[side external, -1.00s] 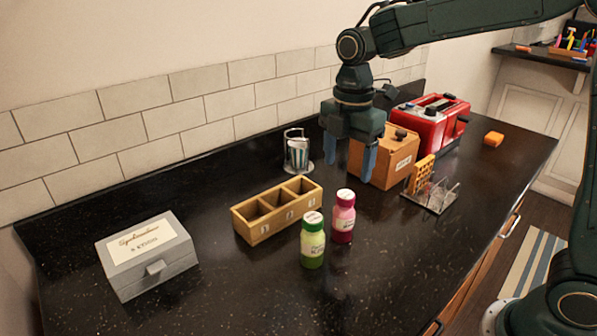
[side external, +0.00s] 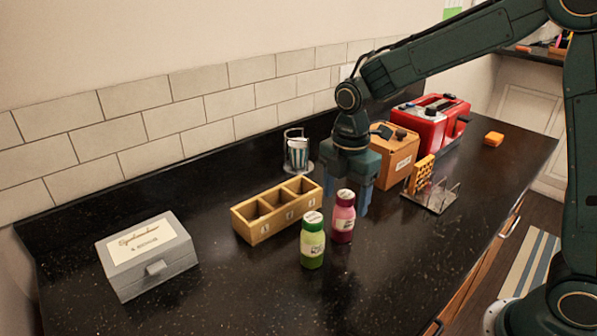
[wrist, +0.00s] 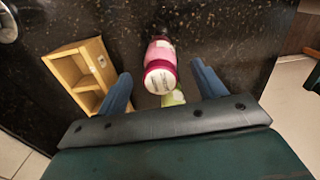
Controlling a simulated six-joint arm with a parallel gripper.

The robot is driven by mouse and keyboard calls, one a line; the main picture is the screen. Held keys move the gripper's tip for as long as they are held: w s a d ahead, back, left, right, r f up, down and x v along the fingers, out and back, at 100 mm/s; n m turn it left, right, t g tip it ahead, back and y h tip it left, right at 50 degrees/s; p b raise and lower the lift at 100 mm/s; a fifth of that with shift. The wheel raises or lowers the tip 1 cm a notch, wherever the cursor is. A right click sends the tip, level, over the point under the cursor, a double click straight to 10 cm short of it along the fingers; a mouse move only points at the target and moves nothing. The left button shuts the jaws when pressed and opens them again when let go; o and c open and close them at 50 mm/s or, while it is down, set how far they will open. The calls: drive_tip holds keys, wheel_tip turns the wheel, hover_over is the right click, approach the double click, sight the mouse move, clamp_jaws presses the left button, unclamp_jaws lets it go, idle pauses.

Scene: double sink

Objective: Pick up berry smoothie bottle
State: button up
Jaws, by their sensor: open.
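The berry smoothie bottle, pink with a dark pink cap, stands upright on the black counter in the side external view (side external: 343,218). It also shows in the wrist view (wrist: 159,68), between and a little beyond the fingertips. A green bottle (side external: 312,242) stands just in front of it to the left; in the wrist view it is mostly hidden behind the pink one. My gripper (side external: 348,200) is open and empty, pointing down just behind the pink bottle, which partly hides its fingers. Both blue fingers show apart in the wrist view (wrist: 160,82).
A wooden three-compartment box (side external: 278,208) stands close to the left of the bottles. A cardboard-coloured box (side external: 395,160), a wire rack (side external: 432,197) and a red toaster (side external: 432,120) are to the right. A grey box (side external: 147,255) is far left. The front counter is clear.

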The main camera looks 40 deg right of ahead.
drive_tip(key=shift+f, duration=1.4)
drive_tip(key=c, duration=1.2)
drive_tip(key=shift+r, duration=0.2)
wheel_tip(320, 180, up, 20)
drive_tip(key=shift+f, duration=0.15)
